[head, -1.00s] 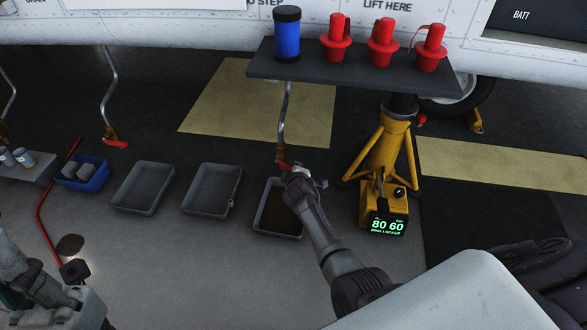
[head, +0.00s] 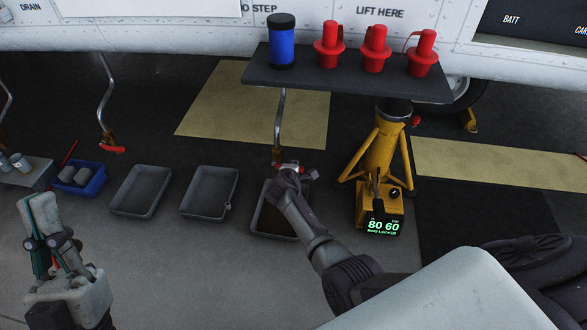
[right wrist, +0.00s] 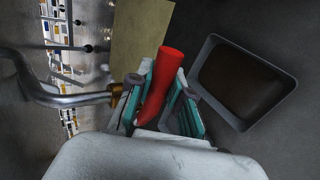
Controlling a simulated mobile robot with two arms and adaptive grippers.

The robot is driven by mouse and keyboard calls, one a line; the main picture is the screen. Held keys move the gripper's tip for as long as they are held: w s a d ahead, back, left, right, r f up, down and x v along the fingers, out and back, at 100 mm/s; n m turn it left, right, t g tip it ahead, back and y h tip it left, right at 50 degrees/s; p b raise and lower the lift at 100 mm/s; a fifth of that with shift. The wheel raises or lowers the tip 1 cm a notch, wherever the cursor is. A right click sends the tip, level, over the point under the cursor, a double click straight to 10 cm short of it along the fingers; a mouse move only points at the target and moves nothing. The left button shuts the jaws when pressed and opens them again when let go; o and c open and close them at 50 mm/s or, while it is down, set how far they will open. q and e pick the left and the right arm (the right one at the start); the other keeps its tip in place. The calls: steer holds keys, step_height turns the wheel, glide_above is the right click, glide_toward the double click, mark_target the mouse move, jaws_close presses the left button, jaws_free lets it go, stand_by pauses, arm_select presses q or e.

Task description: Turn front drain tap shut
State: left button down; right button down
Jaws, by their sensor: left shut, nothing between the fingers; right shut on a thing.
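A drain pipe (head: 279,115) hangs from the aircraft's underside and ends in a brass tap with a red handle, which shows large in the right wrist view (right wrist: 162,88). My right gripper (head: 288,169) is at this tap, with its teal fingers closed on the red handle. The brass tap body (right wrist: 130,92) sits just left of the fingers. My left gripper (head: 38,212) is shut and empty at the lower left, well away from the taps. A grey tray holding dark liquid (right wrist: 285,85) is below the tap. In the head view my right arm partly hides that tray (head: 257,232).
Another pipe with a red-handled tap (head: 110,148) hangs further left. Two empty grey trays (head: 141,189) (head: 209,191) and a blue bin (head: 80,178) stand on the floor. A yellow jack (head: 378,150) stands close to the right. A dark shelf (head: 345,84) with a blue canister is above.

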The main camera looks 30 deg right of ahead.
steer(key=c, duration=1)
jaws_free()
steer(key=shift+c, duration=0.2)
steer(key=shift+s+a+r, duration=0.1)
steer(key=v, duration=0.7)
steer(key=shift+r, duration=0.1)
